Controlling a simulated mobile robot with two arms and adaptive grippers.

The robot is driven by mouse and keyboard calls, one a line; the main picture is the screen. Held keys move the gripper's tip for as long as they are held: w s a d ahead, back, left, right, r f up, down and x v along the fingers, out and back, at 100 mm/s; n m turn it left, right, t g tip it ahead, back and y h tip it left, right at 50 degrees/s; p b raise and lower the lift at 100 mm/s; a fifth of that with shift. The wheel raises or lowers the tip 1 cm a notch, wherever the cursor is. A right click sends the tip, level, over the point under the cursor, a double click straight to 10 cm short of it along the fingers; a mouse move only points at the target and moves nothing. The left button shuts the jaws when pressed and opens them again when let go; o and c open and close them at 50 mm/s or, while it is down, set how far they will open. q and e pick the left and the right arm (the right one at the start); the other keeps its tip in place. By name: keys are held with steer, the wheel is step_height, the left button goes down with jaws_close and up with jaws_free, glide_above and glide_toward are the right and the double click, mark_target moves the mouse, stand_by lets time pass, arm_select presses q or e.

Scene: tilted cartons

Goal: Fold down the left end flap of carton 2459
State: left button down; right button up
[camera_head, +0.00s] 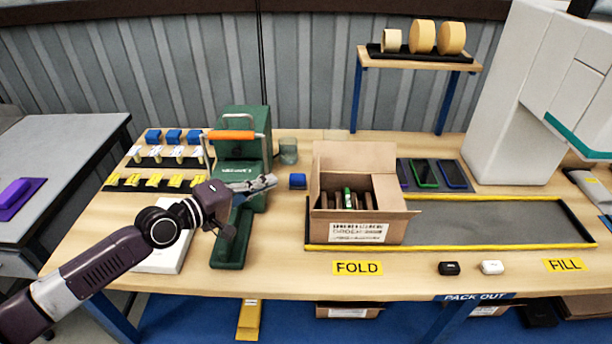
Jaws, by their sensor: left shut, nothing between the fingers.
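The open carton (400,233) stands on the dark mat at the FOLD mark. Its label (358,232) is too small to read for certain. The back flap (355,156) stands up. The left end flap (316,178) seems to stand up, seen nearly edge-on. Brown items and a green one (347,195) show inside. My left gripper (272,181) is shut and empty, left of the carton and apart from it, pointing right toward it. My right gripper is not in view.
A green machine (243,150) with an orange handle stands behind and beside my left arm. A small blue block (298,181) lies between gripper and carton. The yellow-edged mat (510,220) is clear right of the carton. A tape shelf (420,62) stands behind.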

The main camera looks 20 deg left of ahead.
arm_select(q)
steer(key=p, duration=0.1)
glide_toward(317, 172)
steer(key=w, duration=0.4)
steer(key=d+p, duration=0.1)
steer(key=w+d+f+p, duration=0.1)
steer(key=shift+d+p, duration=0.3)
steer(key=shift+f, duration=0.1)
steer(key=shift+w, duration=0.15)
